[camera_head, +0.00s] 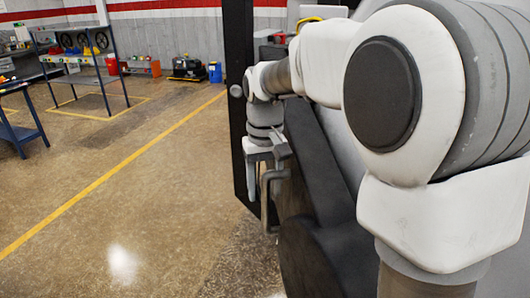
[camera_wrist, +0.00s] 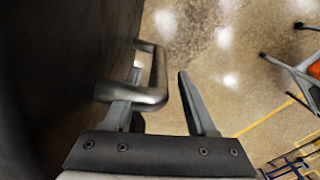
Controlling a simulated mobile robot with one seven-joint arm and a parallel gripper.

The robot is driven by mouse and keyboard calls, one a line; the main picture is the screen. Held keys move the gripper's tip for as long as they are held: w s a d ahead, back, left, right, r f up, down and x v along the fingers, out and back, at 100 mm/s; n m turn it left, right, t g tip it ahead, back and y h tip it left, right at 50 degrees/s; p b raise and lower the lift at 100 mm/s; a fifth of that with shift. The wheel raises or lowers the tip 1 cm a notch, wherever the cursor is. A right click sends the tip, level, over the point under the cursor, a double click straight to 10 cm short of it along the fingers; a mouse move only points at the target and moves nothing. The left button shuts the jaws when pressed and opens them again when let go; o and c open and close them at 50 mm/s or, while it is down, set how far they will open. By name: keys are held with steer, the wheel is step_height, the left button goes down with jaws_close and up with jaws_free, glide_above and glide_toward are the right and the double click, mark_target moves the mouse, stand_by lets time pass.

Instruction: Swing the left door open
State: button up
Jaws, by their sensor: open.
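The dark door (camera_wrist: 60,70) fills the left side of the wrist view. A grey metal U-shaped handle (camera_wrist: 158,75) stands out from it. My gripper (camera_wrist: 160,70) is open, with its fingers on either side of the handle's outer bar. The left finger reaches into the loop on the door side and is partly hidden by the handle; the right finger is outside, with a gap to the bar. In the head view my gripper (camera_head: 263,190) points down at the handle (camera_head: 275,176), beside the dark furnace front. Contact cannot be told.
A tall black upright panel (camera_head: 239,100) stands just beyond my gripper. The concrete floor (camera_head: 150,190) to the left is clear, with a yellow line across it. A blue-framed table (camera_head: 20,130), a rack (camera_head: 85,60) and a blue bin (camera_head: 215,72) stand farther back.

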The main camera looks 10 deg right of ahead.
step_height(320, 180, up, 16)
steer(key=shift+p, duration=0.4)
steer(key=shift+c, duration=0.4)
